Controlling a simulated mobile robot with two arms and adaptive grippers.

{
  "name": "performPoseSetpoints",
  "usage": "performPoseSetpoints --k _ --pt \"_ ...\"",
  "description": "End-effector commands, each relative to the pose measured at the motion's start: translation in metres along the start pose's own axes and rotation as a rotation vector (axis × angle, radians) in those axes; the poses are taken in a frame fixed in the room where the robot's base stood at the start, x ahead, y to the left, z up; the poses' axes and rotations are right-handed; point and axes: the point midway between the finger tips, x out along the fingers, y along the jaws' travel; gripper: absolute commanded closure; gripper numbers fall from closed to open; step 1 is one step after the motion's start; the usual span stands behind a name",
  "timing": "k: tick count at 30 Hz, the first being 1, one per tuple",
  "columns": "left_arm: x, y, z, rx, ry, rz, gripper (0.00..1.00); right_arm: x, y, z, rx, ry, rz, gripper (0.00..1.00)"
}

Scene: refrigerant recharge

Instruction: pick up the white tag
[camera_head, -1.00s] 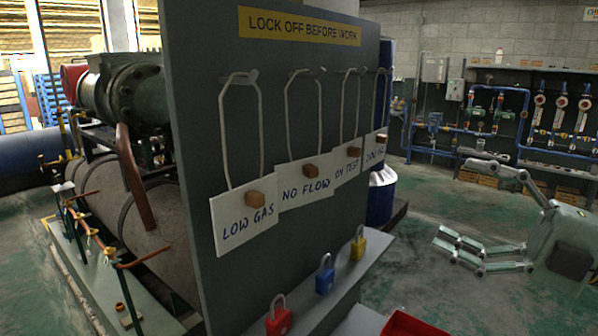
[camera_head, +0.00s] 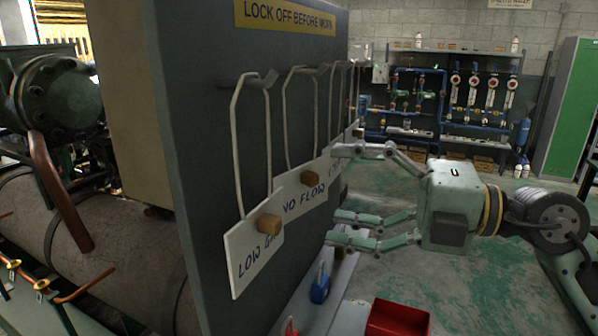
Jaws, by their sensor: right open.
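White tags hang by wire loops from hooks on a dark grey board (camera_head: 196,110). The nearest tag, "LOW GAS" (camera_head: 243,246), has a small brown block on it. The "NO FLOW" tag (camera_head: 301,206) hangs behind it, also with a block. The tags farther along are seen edge-on and partly hidden by my gripper's fingers. My right gripper (camera_head: 338,188) comes in from the right and is open, its fingers spread one above the other. Its fingertips are beside the "NO FLOW" tag's right side; I cannot tell whether they touch anything. My left gripper is not in view.
A ledge below the tags holds a blue padlock (camera_head: 320,287) and a red one (camera_head: 291,329) at the bottom edge. A red bin (camera_head: 398,320) is below my right gripper. A tank and pipework stand left of the board. Open floor lies to the right.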

Motion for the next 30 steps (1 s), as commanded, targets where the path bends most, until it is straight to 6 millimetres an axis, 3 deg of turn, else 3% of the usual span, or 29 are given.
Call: performPoseSetpoints --k 7,12,18,30 --pt "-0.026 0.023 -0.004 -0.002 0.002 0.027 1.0 0.036 -0.002 0.0 0.003 0.003 0.001 0.19" --pt "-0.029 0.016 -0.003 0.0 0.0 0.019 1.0 0.048 -0.005 0.0 0.002 0.001 0.001 0.19" --pt "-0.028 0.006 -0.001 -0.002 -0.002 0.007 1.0 0.048 -0.006 0.0 0.001 0.0 0.0 0.19" --pt "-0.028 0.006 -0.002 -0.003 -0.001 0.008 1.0 0.048 -0.006 0.0 0.001 0.0 0.0 0.54"
